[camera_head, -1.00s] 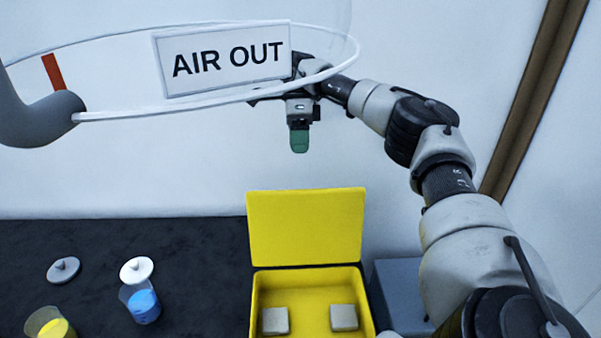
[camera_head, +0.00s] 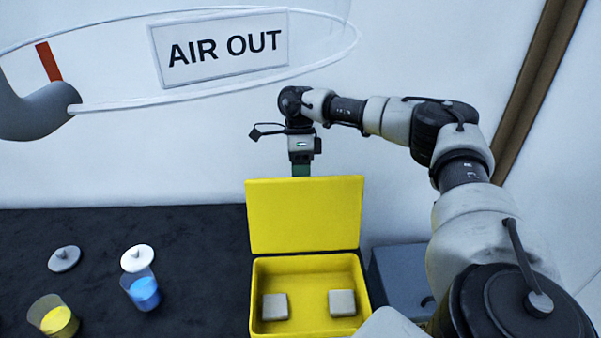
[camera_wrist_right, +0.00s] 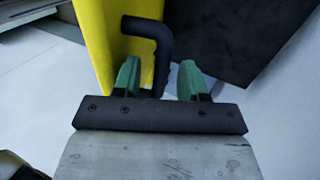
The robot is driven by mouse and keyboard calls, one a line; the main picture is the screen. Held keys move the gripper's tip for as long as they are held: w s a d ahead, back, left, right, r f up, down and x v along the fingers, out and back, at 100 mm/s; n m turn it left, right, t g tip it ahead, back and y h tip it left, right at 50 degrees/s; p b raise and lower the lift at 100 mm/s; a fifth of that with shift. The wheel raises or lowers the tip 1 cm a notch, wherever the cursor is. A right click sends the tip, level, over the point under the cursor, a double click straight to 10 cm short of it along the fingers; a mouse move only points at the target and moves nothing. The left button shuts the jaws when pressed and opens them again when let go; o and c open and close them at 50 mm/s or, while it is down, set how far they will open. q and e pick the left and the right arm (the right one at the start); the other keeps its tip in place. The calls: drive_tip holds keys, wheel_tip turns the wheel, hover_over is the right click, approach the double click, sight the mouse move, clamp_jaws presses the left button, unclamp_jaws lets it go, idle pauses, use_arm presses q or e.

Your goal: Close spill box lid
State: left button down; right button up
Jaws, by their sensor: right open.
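The yellow spill box (camera_head: 258,295) stands on the dark table with its lid (camera_head: 304,215) raised upright at the back. Two grey blocks lie inside, one at the left (camera_head: 275,306) and one at the right (camera_head: 342,302). My right gripper (camera_head: 301,170) is behind the raised lid, and the lid's top edge hides its fingertips. In the right wrist view, the green fingers (camera_wrist_right: 158,80) are apart, with a dark bent handle (camera_wrist_right: 155,42) showing between and beyond them, beside the yellow lid (camera_wrist_right: 102,40). I cannot tell whether anything touches. My left gripper is not in view.
A beaker of yellow liquid (camera_head: 55,318) and a beaker of blue liquid (camera_head: 144,291) stand left of the box, with a grey lid (camera_head: 64,259) and a white lid (camera_head: 137,258) behind. A grey box (camera_head: 400,280) stands right. An AIR OUT sign (camera_head: 222,47) hangs above.

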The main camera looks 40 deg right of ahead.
drive_tip(key=shift+d, duration=0.1)
clamp_jaws()
drive_tip(key=shift+r, duration=0.1)
